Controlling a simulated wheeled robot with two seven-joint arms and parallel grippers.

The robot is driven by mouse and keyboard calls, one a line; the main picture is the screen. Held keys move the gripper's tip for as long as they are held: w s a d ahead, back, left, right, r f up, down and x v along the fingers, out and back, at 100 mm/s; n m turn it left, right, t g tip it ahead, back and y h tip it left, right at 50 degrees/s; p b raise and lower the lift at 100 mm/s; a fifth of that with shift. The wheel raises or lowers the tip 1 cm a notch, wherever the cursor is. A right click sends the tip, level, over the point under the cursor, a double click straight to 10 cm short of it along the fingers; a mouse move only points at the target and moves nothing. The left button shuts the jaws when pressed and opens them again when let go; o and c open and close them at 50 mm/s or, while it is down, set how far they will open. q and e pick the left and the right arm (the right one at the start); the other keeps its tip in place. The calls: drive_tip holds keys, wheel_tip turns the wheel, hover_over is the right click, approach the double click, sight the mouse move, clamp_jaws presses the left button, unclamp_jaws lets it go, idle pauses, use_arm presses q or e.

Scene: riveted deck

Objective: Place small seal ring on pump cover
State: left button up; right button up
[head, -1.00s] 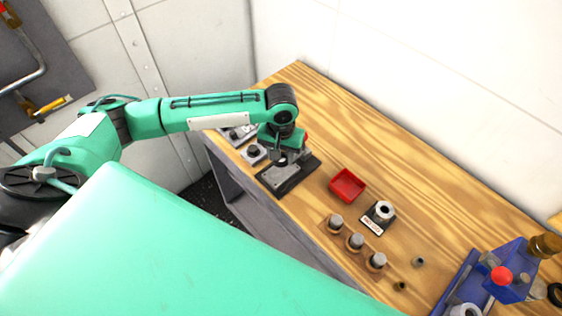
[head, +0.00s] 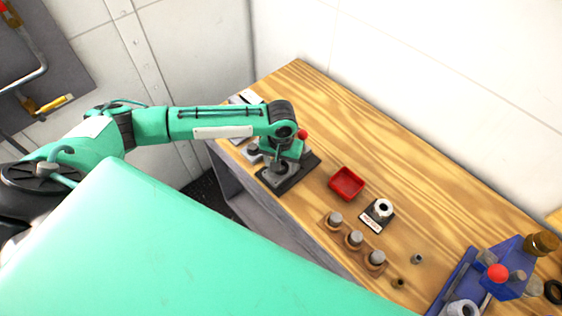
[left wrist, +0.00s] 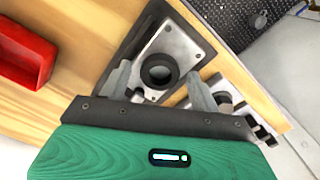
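The pump cover appears to be the grey metal plate (left wrist: 178,48) on a dark base (head: 305,164); the plate lies below my left gripper. A small black ring (left wrist: 146,75), which looks like the seal ring, lies flat on the plate, around or over its central opening; I cannot tell which. My left gripper (left wrist: 159,86) is open, one finger on each side of the ring, with gaps to it. In the head view my left gripper (head: 282,160) hangs over the plate and hides part of it. My right gripper is not in view.
A red tray (head: 347,184) stands right of the base. Small parts crowd the base's left side (head: 252,152).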

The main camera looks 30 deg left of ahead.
use_arm(q)
drive_tip(key=shift+r, duration=0.15)
drive_tip(key=shift+r, duration=0.35)
wheel_tip(320, 180, up, 11)
drive_tip(key=b, duration=0.2)
drive_tip(key=shift+r+b, duration=0.2)
drive_tip(key=shift+b, duration=0.1)
drive_tip(key=shift+f, duration=0.1)
